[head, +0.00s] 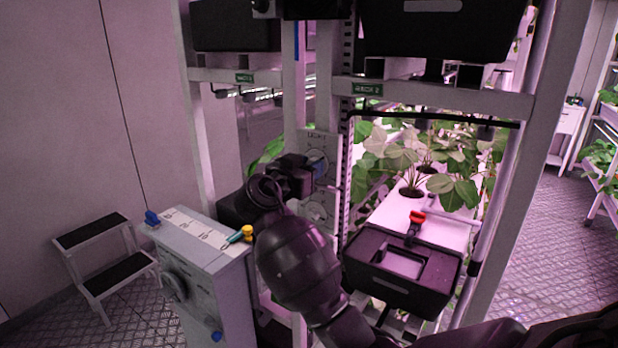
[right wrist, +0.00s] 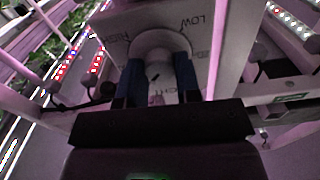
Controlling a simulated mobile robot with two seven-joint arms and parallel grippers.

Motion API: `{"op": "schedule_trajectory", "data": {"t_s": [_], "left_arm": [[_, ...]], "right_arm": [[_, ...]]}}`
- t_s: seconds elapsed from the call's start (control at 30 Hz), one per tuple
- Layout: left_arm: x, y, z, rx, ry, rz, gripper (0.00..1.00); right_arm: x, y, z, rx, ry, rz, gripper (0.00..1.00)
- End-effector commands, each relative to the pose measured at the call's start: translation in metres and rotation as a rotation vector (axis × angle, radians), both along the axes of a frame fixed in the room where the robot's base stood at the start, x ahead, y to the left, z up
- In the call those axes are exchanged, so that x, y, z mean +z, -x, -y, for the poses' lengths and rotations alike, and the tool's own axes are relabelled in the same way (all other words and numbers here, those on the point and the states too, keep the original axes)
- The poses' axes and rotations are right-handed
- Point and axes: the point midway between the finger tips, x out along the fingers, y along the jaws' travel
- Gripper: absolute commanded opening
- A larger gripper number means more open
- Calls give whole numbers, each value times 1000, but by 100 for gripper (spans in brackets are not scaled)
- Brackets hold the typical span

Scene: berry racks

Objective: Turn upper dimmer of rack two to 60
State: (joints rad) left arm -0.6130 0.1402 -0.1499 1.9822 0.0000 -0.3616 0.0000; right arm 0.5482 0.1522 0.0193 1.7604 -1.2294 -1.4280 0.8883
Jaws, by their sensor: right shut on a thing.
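The green label on the rack two crossbar (head: 367,89) sits right of the post. A pale dimmer panel (head: 322,139) is fixed to the post at the middle of the head view. The upper dimmer (head: 320,160) is a round pale knob on it, partly hidden by my right gripper (head: 312,170). A lower dimmer (head: 318,211) shows below. In the right wrist view, the dark blue fingers of my right gripper (right wrist: 157,82) are shut on the sides of the upper dimmer (right wrist: 160,45). "LOW" is printed near it; the dial setting is not readable. My left gripper is not in view.
A grey cabinet (head: 196,250) with coloured-handled items on top stands left of my right arm. A step stool (head: 92,240) is farther left. A black box with a red handle (head: 385,287) stands at the rack's front, before leafy plants (head: 455,192). The right-hand aisle floor is clear.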

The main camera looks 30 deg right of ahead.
Motion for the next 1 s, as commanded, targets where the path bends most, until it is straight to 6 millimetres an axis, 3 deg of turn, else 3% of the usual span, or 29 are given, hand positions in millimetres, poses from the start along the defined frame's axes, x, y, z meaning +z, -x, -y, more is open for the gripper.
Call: {"op": "schedule_trajectory", "data": {"t_s": [0.4, 0.8, 0.83, 1.0], "left_arm": [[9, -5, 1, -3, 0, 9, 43], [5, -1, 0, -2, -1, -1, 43], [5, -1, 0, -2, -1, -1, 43], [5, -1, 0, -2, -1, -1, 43]], "right_arm": [[1, 0, 0, 0, 122, -295, 8], [0, 0, 0, 0, 136, -328, 8], [0, 0, 0, 0, 136, -327, 33], [0, 0, 0, -1, 136, -327, 57]]}}
